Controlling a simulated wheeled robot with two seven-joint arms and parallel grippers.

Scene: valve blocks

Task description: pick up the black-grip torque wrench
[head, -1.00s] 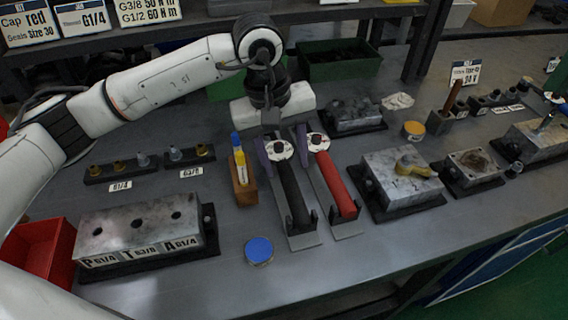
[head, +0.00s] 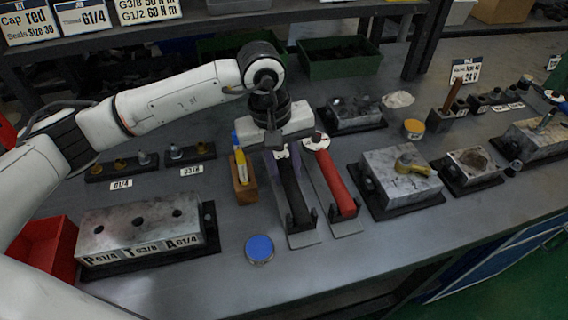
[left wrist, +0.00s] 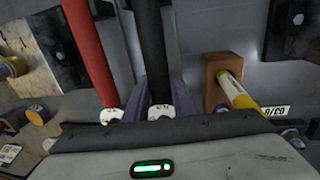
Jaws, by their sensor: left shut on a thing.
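The black-grip torque wrench (head: 295,194) lies in its cradle on the bench, its black handle pointing toward the near edge. My left gripper (head: 282,157) is at the far end of this wrench, shut on it near its white dial head. In the left wrist view the black grip (left wrist: 150,45) runs up from between the purple fingers (left wrist: 160,95). The red-grip torque wrench (head: 334,180) lies in its own cradle just to the right; it also shows in the left wrist view (left wrist: 88,50). My right gripper is not in view.
A wooden block with yellow and blue markers (head: 243,185) stands close left of the gripper. A blue-lidded tin (head: 259,249) sits near the front. Valve blocks stand left (head: 140,228) and right (head: 398,172). Clear bench lies in front of the cradles.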

